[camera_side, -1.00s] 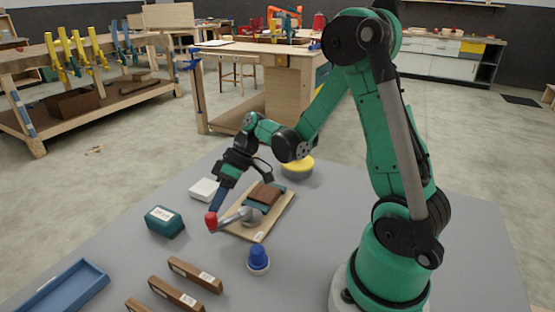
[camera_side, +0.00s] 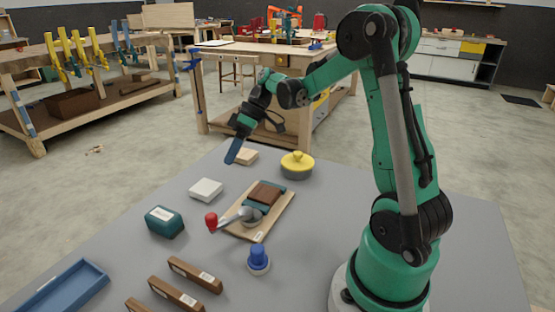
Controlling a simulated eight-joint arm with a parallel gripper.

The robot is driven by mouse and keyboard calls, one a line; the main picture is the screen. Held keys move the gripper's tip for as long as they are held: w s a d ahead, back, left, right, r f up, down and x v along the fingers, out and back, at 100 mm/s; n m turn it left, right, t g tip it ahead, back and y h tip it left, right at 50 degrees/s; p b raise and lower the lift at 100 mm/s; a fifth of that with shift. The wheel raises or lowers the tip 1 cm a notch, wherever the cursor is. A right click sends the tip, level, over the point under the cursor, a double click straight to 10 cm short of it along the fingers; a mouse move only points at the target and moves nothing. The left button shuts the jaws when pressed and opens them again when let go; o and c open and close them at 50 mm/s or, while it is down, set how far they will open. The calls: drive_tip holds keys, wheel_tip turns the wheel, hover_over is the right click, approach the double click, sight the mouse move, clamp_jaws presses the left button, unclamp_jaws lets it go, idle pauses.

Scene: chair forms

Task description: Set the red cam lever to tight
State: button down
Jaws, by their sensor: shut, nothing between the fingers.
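The cam lever has a red knob (camera_side: 211,221) on a grey metal arm (camera_side: 233,216). The arm runs right to a round grey hub (camera_side: 252,215) on a wooden board (camera_side: 244,234). The knob sticks out past the board's left edge. A brown block (camera_side: 266,193) on a teal piece sits on the board behind the hub. My gripper (camera_side: 231,161) is shut and empty, raised above the table's back edge, well behind and above the lever and not touching it. No tight marking is readable.
A white block (camera_side: 206,189), a teal box (camera_side: 164,221), a yellow-topped pot (camera_side: 297,165) and a blue-knobbed piece (camera_side: 258,259) stand around the board. A pale wooden block (camera_side: 244,156) lies behind. Brown bars (camera_side: 194,274) and a blue tray (camera_side: 62,291) are in front.

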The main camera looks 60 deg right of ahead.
drive_tip(key=shift+v, duration=1.1)
drive_tip(key=shift+w, duration=0.15)
drive_tip(key=s+a+m+t+h, duration=0.4)
drive_tip(key=s+a+h, duration=0.2)
drive_tip(key=a, duration=0.7)
drive_tip(key=shift+s+r+h, duration=0.35)
drive_tip(key=shift+s+h, duration=0.05)
drive_tip(key=shift+s, duration=0.15)
